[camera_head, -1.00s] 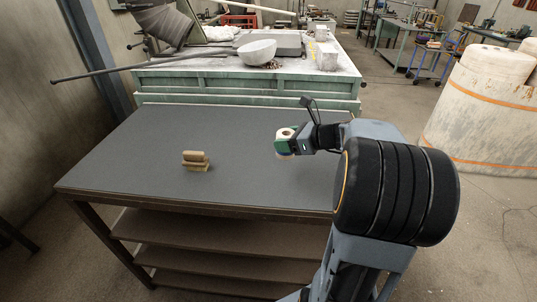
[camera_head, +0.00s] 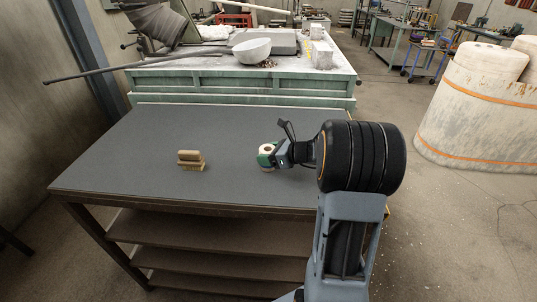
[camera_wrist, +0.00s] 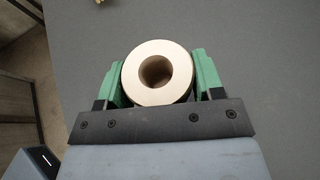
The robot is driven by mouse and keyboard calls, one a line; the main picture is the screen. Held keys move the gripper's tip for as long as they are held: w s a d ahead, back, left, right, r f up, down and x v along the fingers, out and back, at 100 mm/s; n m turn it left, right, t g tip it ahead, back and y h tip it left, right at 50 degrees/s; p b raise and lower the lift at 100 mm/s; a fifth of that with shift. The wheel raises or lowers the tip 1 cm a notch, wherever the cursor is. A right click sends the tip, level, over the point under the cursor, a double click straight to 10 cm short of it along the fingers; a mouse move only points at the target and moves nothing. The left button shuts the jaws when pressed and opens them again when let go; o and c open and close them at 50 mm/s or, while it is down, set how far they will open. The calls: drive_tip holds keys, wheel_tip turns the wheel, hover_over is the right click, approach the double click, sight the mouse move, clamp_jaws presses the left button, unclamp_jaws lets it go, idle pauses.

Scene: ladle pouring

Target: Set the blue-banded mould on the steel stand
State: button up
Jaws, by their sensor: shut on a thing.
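My gripper (camera_head: 266,155) is shut on a round cream mould (camera_head: 268,148) and holds it over the grey tabletop. In the wrist view, the mould (camera_wrist: 129,72) sits between the green fingers of my gripper (camera_wrist: 155,75). I look down on its pale ring top and dark round hole. Its side, with any blue band, is hidden in the wrist view and too small to make out in the head view. I cannot tell the gap beneath it. I see no steel stand in either view; my arm hides the right part of the table.
A tan wooden block-shaped thing (camera_head: 190,160) stands on the left-middle of the dark table (camera_head: 120,165). The tabletop between it and my gripper is clear. Large wrapped rolls (camera_head: 470,110) stand at right.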

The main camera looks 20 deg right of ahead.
drive_tip(key=shift+f, duration=0.2)
drive_tip(key=o, duration=1.1)
